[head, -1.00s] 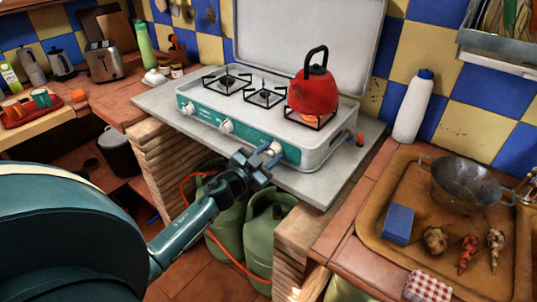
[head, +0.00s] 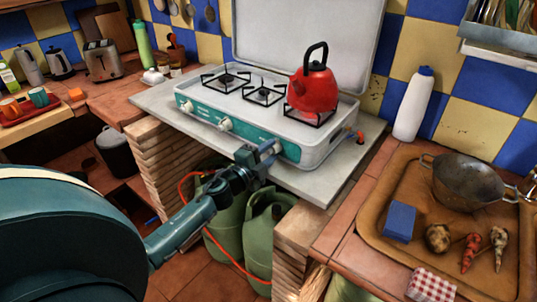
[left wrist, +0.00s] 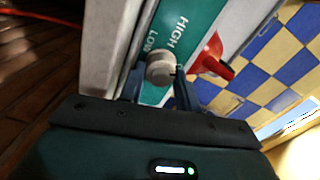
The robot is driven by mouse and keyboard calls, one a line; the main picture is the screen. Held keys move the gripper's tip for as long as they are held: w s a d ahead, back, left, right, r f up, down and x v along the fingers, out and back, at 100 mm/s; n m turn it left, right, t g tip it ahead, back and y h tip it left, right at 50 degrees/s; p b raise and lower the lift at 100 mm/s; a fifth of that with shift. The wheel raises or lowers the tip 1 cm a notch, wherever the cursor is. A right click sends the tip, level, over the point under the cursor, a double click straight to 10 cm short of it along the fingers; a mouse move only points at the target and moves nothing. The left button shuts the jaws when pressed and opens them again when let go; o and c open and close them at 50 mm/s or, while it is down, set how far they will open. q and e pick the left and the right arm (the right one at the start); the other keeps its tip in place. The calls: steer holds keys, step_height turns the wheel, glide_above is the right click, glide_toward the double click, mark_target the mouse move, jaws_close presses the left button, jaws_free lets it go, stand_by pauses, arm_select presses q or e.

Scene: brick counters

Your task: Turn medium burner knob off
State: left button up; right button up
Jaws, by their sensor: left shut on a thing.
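The camping stove's teal front panel (head: 205,115) carries a left knob (head: 187,107), a middle knob (head: 225,124) and a right knob. My left gripper (head: 264,153) is at the right knob and largely hides it in the head view. In the left wrist view this round grey knob (left wrist: 160,68) sits between my two fingers, beside the printed words LOW and HIGH. The left gripper is shut on it. A red kettle (head: 313,92) stands on the right burner. No glow shows under the kettle. My right gripper is out of view.
The stove stands on a grey slab (head: 325,190) with green gas bottles (head: 268,235) and an orange hose below. A white bottle (head: 413,105) and a tray with a metal colander (head: 468,185) are to the right. The stove lid (head: 305,45) is raised behind.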

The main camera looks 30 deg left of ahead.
arm_select(q)
steer(key=m, duration=0.3)
steer(key=shift+f+m+b, duration=0.1)
steer(key=shift+m+b, duration=0.3)
steer(key=shift+m, duration=0.5)
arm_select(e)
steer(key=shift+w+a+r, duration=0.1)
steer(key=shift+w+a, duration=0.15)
arm_select(q)
steer(key=o, duration=1)
